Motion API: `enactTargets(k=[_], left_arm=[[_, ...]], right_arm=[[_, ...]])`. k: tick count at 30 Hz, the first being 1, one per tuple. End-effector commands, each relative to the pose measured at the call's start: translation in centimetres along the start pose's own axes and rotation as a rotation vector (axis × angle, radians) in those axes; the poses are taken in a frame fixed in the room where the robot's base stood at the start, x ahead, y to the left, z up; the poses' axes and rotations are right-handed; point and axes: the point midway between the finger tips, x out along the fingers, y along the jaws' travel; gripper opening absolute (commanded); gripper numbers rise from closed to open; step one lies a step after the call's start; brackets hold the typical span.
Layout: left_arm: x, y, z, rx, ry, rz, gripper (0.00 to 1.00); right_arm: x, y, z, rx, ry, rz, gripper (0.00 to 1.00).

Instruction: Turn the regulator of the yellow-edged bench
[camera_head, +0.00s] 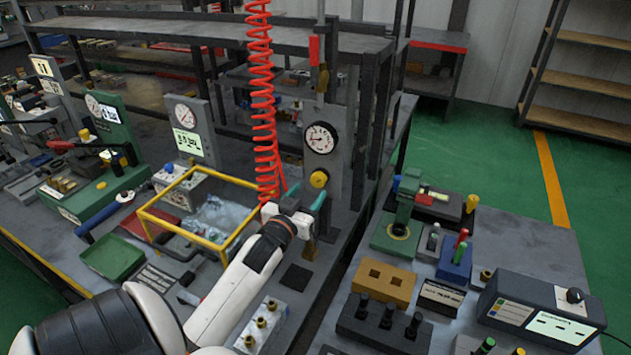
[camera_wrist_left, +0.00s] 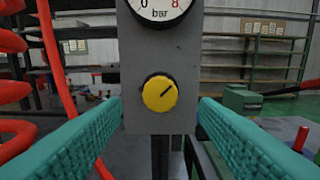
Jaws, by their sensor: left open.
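The regulator is a round yellow knob (camera_head: 319,179) on a grey upright panel, below a white pressure gauge (camera_head: 321,137). In the left wrist view the knob (camera_wrist_left: 160,93) faces me near the middle, its dark mark slanting up to the right. Part of the gauge (camera_wrist_left: 160,8), marked "bar", shows above it. My left gripper (camera_head: 303,200) is in front of the panel. Its teal fingers are spread wide, left and right of the knob, with nothing between them and apart from the knob. The yellow edge (camera_head: 45,265) of the bench shows at lower left. My right gripper is not in view.
A red coiled hose (camera_head: 262,90) hangs just left of the panel, close to my left gripper. A yellow-framed bin (camera_head: 190,232) and a green tray (camera_head: 112,257) lie left of my arm. A second bench with several valve blocks stands at right.

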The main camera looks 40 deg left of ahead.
Motion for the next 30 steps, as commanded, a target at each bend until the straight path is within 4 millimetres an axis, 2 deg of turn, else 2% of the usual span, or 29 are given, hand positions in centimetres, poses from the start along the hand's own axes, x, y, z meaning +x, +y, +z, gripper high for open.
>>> enactTargets(k=[3,9,20,28,30], left_arm=[[2.2,0.0,0.2,0.000,0.000,0.000,0.55],[4.3,-0.1,0.0,-0.001,0.002,-0.001,0.55],[4.8,-0.1,-0.1,-0.001,0.002,-0.001,0.55],[4.8,-0.1,-0.1,-0.001,0.002,-0.001,0.11],[4.8,-0.1,-0.1,0.000,0.002,-0.001,0.10]], right_arm=[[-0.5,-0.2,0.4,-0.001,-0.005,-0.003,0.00],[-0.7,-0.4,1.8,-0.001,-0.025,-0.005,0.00],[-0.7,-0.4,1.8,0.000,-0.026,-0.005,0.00],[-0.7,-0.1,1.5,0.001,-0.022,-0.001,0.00],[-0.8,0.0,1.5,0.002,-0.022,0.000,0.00]])
